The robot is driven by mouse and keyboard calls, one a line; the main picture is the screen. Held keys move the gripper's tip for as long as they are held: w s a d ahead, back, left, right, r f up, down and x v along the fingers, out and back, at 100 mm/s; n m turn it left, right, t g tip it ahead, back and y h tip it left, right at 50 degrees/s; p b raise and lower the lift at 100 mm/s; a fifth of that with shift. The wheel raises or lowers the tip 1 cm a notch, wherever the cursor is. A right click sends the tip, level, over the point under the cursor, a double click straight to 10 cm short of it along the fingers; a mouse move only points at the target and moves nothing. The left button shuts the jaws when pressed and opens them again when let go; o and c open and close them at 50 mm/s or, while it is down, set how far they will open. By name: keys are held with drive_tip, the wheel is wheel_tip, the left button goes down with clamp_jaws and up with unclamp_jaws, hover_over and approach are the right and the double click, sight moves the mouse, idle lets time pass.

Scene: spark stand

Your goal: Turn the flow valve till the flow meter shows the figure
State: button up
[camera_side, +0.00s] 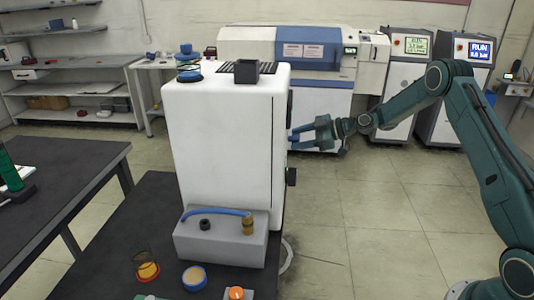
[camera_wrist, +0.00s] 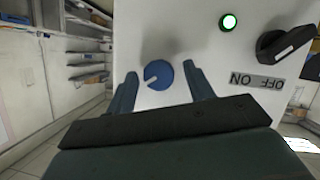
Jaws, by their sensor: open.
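A round blue knob (camera_wrist: 158,75) with a white pointer line sits on the white panel in the wrist view; it looks like the flow valve. The pointer points to the lower left there. My gripper (camera_wrist: 160,69) is open, with one blue finger on each side of the knob and gaps to both. In the side view my gripper (camera_side: 297,137) is beside the right face of the white cabinet (camera_side: 222,140); the knob is hidden there. I cannot make out a flow meter or its figure in either view.
A black rotary switch (camera_wrist: 285,45) with an OFF/ON label (camera_wrist: 257,81) and a lit green lamp (camera_wrist: 229,22) are on the same panel, close to the knob. A grey block (camera_side: 222,240) with a blue hose stands before the cabinet.

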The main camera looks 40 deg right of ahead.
drive_tip(key=v, duration=1.4)
drive_tip(key=s+a+r+m+g+h, duration=0.2)
drive_tip(key=s+a+r, duration=0.3)
drive_tip(key=a, duration=0.3)
drive_tip(key=s+a+r+m+g+h, duration=0.2)
drive_tip(key=s+a+r+h, duration=0.1)
drive_tip(key=s+a+r, duration=0.3)
drive_tip(key=shift+s+a+r+g, duration=0.15)
drive_tip(key=shift+s+a+g, duration=0.25)
drive_tip(key=shift+s+a, duration=1.05)
drive_tip(key=shift+w+a, duration=0.15)
